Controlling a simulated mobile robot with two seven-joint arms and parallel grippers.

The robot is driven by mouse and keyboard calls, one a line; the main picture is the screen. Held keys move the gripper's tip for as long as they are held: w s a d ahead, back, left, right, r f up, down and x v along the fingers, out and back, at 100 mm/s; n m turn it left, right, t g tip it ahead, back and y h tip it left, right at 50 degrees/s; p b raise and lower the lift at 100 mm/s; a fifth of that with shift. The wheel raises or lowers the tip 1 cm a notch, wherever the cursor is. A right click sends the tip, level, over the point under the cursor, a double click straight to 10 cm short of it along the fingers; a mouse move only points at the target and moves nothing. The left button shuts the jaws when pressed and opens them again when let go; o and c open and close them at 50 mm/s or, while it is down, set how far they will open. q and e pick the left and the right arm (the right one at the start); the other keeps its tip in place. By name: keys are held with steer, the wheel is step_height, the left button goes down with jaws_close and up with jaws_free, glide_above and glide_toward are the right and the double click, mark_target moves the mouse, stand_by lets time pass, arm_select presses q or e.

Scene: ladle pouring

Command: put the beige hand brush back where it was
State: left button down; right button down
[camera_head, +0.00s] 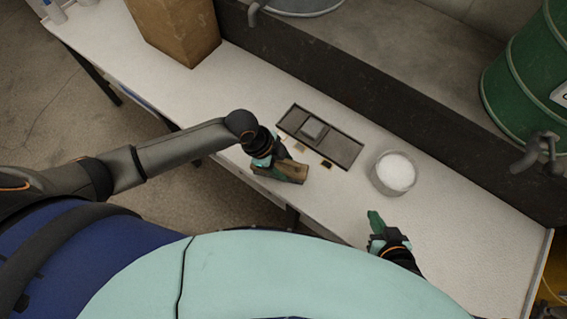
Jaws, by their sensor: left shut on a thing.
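The beige hand brush (293,171) is in my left gripper (279,172), just above or at the white table's front part; whether it touches the table I cannot tell. The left gripper is shut on it and hides part of it. The brush is to the lower left of a dark divided tray (347,154). My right gripper (375,220) is near the table's front edge, below the bowl, apart from the brush. Its fingers are seen too small and edge-on to tell whether they are open.
A grey square item (312,128) lies in the tray. Small pieces lie by its front edge. A round bowl (376,182) with white contents stands right of the tray. A brown box (175,30) stands at the back left. A green drum (525,75) is beyond the dark ledge.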

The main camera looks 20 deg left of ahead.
arm_select(q)
steer(key=shift+f, duration=0.1)
steer(key=shift+c, duration=1)
jaws_free()
steer(key=p+v, duration=0.2)
steer(key=v, duration=1)
